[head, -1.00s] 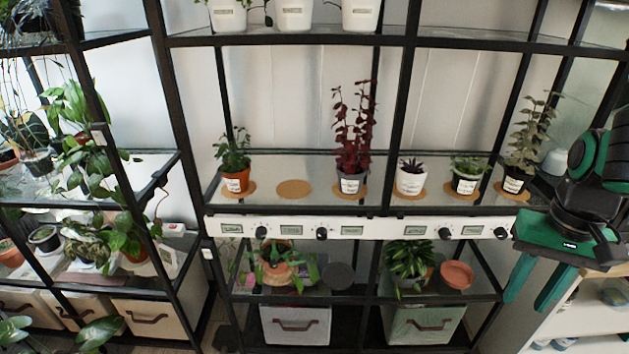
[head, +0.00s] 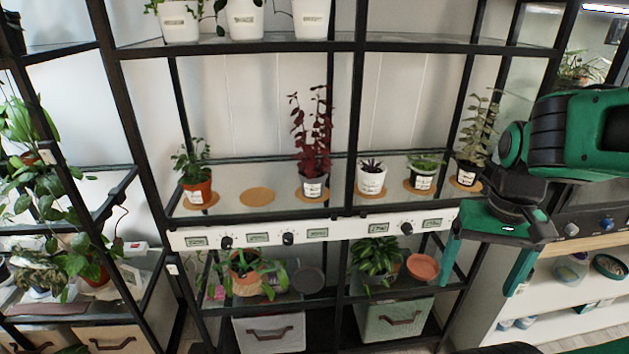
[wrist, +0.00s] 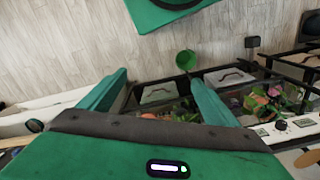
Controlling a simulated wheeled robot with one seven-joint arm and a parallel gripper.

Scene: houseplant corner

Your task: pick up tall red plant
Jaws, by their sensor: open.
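The tall red plant (head: 312,140) has dark red leaves on upright stems and stands in a small grey pot with a white label (head: 313,187). The pot rests on a cork coaster on the middle glass shelf, left of a black upright. My gripper (head: 483,278) is at the right of the shelf in the head view, open and empty, fingers pointing down, well apart from the plant. In the wrist view my gripper's two green fingers (wrist: 155,92) are spread, with floor and the lower shelves beyond. The red plant is not seen in the wrist view.
On the same shelf stand a terracotta-potted plant (head: 197,187), an empty cork coaster (head: 257,197), a white-potted succulent (head: 371,180) and two more pots at right. Black uprights and the shelf above (head: 230,50) bound the space. A white rail with knobs (head: 330,232) runs along the front edge.

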